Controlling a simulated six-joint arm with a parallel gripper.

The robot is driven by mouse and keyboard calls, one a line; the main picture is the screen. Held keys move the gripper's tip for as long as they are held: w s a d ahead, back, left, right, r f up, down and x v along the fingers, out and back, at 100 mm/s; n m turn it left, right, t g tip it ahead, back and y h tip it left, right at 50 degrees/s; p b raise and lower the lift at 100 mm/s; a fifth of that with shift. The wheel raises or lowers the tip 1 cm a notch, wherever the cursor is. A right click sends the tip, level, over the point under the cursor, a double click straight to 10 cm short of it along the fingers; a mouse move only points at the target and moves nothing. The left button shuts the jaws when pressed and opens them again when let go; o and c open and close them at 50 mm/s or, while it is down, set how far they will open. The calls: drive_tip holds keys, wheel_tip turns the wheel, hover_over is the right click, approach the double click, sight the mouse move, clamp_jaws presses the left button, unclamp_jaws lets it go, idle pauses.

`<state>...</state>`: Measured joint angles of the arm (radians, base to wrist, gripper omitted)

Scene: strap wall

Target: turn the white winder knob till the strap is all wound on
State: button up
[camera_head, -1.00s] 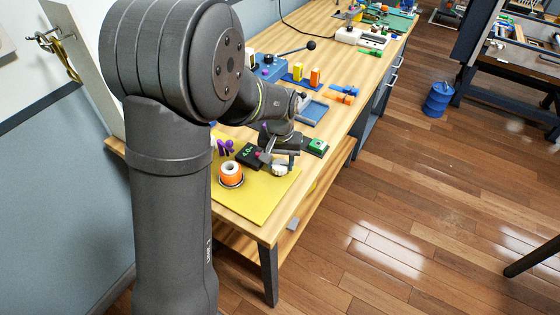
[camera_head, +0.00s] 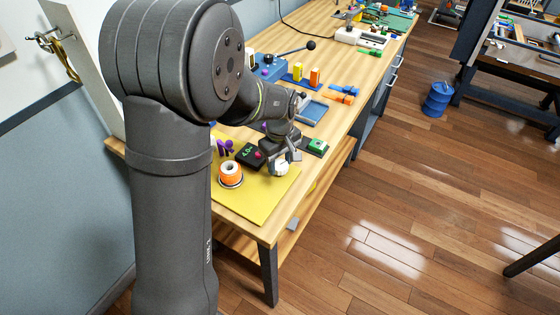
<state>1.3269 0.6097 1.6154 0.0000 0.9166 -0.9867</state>
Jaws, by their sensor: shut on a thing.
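The white winder knob (camera_head: 279,169) is on the yellow mat (camera_head: 254,201) near the bench's front end. My gripper (camera_head: 280,158) is over the knob from above, its jaws shut on it. The jaws cover part of the knob. I cannot make out the strap for certain; an orange and white roll (camera_head: 230,173) sits on the mat left of the knob, apart from it.
A black box with a green display (camera_head: 249,154) stands just left of my gripper. A green block on a dark base (camera_head: 316,146) is to its right. Purple pieces (camera_head: 225,146) lie behind the roll. The mat's front is clear.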

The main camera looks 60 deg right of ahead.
sight(280, 165)
drive_tip(key=shift+n, duration=0.5)
drive_tip(key=o, duration=1)
wheel_tip(280, 165, up, 18)
drive_tip(key=shift+f, duration=0.25)
drive_tip(key=shift+f, duration=0.1)
wheel_tip(280, 165, down, 17)
drive_tip(key=shift+f, duration=0.15)
idle(0.7)
